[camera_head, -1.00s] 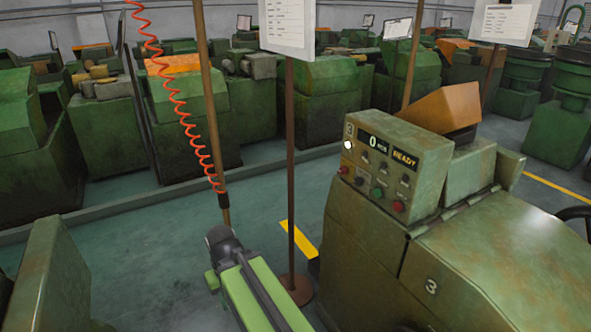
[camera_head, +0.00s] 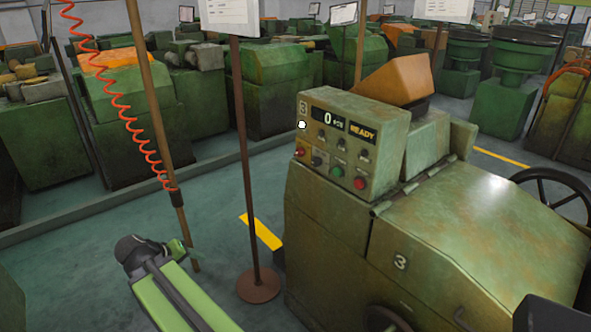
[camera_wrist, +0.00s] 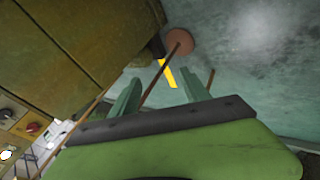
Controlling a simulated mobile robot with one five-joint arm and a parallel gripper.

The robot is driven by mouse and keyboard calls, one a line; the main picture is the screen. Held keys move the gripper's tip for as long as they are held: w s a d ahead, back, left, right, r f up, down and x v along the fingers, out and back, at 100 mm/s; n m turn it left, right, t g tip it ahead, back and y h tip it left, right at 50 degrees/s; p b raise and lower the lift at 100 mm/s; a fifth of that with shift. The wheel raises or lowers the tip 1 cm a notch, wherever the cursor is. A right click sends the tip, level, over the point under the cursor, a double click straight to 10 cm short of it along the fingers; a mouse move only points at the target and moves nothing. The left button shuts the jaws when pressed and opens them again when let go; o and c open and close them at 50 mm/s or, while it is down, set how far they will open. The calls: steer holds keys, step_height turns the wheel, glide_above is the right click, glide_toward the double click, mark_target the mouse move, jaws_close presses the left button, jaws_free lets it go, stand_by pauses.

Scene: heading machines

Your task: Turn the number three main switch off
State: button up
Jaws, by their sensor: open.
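The machine marked 3 (camera_head: 400,262) stands at the right in the head view. Its control box (camera_head: 384,127) has a lit display reading 0 and READY, a round white lamp (camera_head: 302,125), a red knob (camera_head: 300,153), a dark knob (camera_head: 318,161), a green button (camera_head: 337,171) and a red button (camera_head: 360,183). I cannot tell which control is the main switch. The wrist view shows a red control (camera_wrist: 33,129) at lower left. My gripper (camera_wrist: 162,93) is open and empty, its two fingers apart. In the head view it is left of the machine, over the floor.
A brown post on a round base (camera_head: 258,286) stands between my arm and the machine. A brown pole (camera_head: 160,130) with a red coiled hose (camera_head: 118,100) is close to my gripper. A handwheel (camera_head: 550,190) is at the right.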

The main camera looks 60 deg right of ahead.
steer(key=s+d+m+h+b, duration=0.2)
steer(key=d+h+b, duration=0.15)
steer(key=d, duration=0.85)
steer(key=m+g+h+b, duration=0.2)
steer(key=h+b, duration=0.4)
steer(key=h, duration=0.4)
glide_toward(297, 155)
steer(key=p+x, duration=0.5)
steer(key=x, duration=0.3)
steer(key=shift+d, duration=0.1)
